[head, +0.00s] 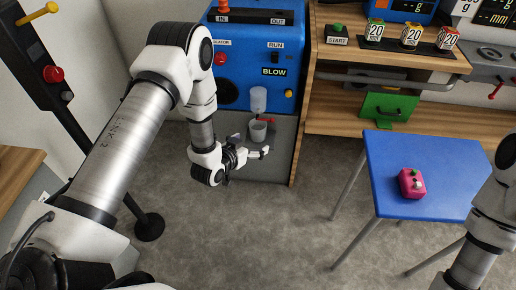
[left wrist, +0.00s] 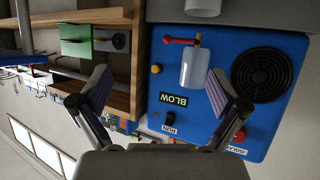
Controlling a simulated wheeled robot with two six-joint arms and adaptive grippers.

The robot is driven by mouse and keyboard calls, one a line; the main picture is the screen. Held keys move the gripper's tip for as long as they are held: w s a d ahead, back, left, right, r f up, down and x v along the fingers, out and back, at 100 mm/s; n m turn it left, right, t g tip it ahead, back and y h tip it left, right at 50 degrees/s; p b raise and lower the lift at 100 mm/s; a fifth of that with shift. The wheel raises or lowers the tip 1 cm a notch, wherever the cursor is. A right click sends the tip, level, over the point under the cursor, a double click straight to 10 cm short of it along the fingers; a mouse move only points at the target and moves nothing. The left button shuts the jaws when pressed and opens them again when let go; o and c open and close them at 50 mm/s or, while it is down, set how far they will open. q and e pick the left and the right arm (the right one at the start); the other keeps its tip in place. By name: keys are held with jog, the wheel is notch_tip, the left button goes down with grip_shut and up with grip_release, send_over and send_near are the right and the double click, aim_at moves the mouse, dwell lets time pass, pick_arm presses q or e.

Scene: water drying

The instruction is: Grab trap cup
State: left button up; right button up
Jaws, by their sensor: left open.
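A small whitish cup (head: 258,131) stands low at the front of the blue machine, under a red-handled valve (head: 267,120). A translucent cylinder (head: 258,99) hangs above the valve on the machine's face. In the left wrist view, which is upside down, the cylinder (left wrist: 195,67) lies between the finger lines, and part of the cup (left wrist: 203,7) shows at the top edge. My left gripper (head: 254,150) is open and empty, just in front of and below the cup in the head view. My right gripper is out of view.
The blue machine (head: 286,50) has BLOW and RUN controls and a dark fan grille (left wrist: 261,73). A blue table (head: 435,155) holds a pink box (head: 411,184). The floor between is clear.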

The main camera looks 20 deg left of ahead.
aim_at(254, 131)
pick_arm(q)
jog(key=w+a+f+t+b, duration=0.1)
jog(key=w+a+f+b, duration=0.1)
jog(key=b, duration=0.5)
jog(key=w+a+f+t+b, duration=0.1)
jog(key=w+f+t+b, duration=0.1)
jog(key=w+f+b, duration=0.3)
jog(key=w+a+f+t+b, duration=0.2)
jog(key=f+b, duration=0.3)
jog(key=b, duration=0.4)
jog(key=shift+w+a+b, duration=0.3)
jog(key=shift+w, duration=0.45)
jog(key=shift+w+r, duration=0.2)
jog(key=shift+w, duration=0.1)
jog(key=w+b, duration=0.1)
jog(key=w, duration=0.1)
jog(key=w+b, duration=0.1)
jog(key=w, duration=0.1)
jog(key=w+b, duration=0.2)
jog(key=shift+w+d+r, duration=0.15)
jog(key=shift+w+d, duration=0.1)
jog(key=shift+w+r, duration=0.1)
jog(key=shift+w, duration=0.2)
jog(key=shift+r, duration=0.15)
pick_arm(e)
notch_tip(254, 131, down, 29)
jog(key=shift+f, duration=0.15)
pick_arm(q)
jog(key=c, duration=1.3)
